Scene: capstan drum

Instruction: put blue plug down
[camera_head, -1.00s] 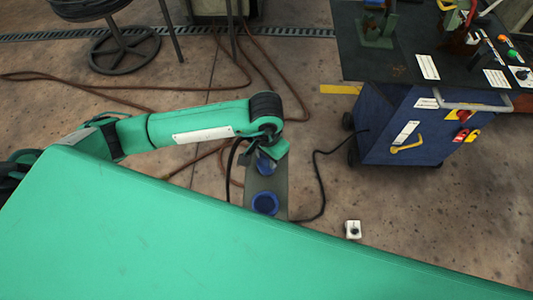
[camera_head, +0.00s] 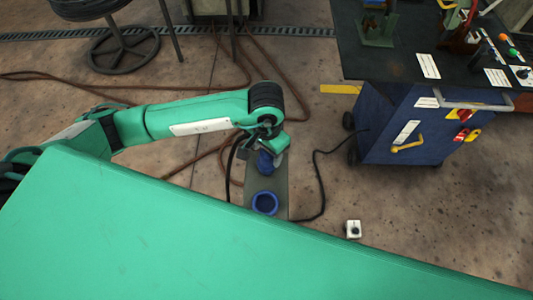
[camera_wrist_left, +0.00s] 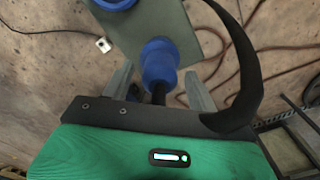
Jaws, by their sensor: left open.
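The blue plug (camera_head: 265,164) stands on a grey plate (camera_head: 278,187) low on the floor side of the green surface. My left gripper (camera_head: 264,153) is right at the plug and partly hides it in the head view. In the left wrist view the plug (camera_wrist_left: 158,62) lies between the two spread fingers of my left gripper (camera_wrist_left: 157,86), with gaps on both sides. The gripper is open. A dark cable runs from the plug's near end toward the wrist. A blue ring-shaped socket (camera_head: 265,203) is on the same plate, apart from the plug. My right gripper is not in view.
A green surface (camera_head: 180,230) fills the foreground. A blue wheeled cart (camera_head: 385,130) with a dark top stands at the right. A small white box (camera_head: 353,229) lies on the floor. Brown hoses and a black cable cross the floor.

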